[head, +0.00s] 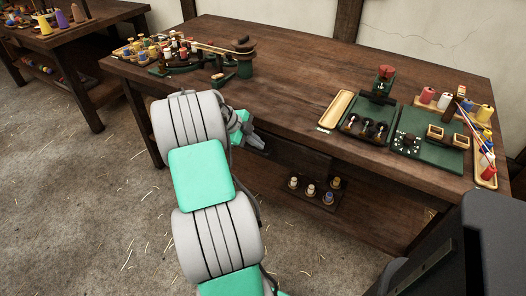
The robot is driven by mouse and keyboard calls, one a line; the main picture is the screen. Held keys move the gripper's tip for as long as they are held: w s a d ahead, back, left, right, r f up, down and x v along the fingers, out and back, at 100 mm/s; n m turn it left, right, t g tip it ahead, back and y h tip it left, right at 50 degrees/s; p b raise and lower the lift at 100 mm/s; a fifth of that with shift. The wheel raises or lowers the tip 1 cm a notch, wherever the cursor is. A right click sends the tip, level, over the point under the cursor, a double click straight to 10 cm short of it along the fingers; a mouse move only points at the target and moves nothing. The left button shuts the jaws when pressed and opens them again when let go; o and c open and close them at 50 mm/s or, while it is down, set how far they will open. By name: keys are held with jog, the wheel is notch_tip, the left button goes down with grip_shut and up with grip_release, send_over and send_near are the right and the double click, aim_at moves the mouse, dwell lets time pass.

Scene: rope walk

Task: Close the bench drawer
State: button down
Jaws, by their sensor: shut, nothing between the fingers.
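The wooden bench (300,75) stands ahead of me in the head view. Under its front edge, right of my gripper, is a dark panel (300,158) that looks like the bench drawer's front. It is in shadow, and I cannot tell how far it stands open. No handle shows clearly. My gripper (262,145) is shut and empty at the bench's front edge, close to the left end of the dark panel. I cannot tell whether it touches it. My arm hides part of the bench front on the left.
A dark rack of spools (318,192) stands low under the bench. On top are a pale tray (335,109), green boards with small parts (430,150) at right, and a spool cluster (178,55) at back left. The straw-strewn floor (75,200) is clear at left.

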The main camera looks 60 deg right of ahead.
jog(key=shift+d, duration=0.45)
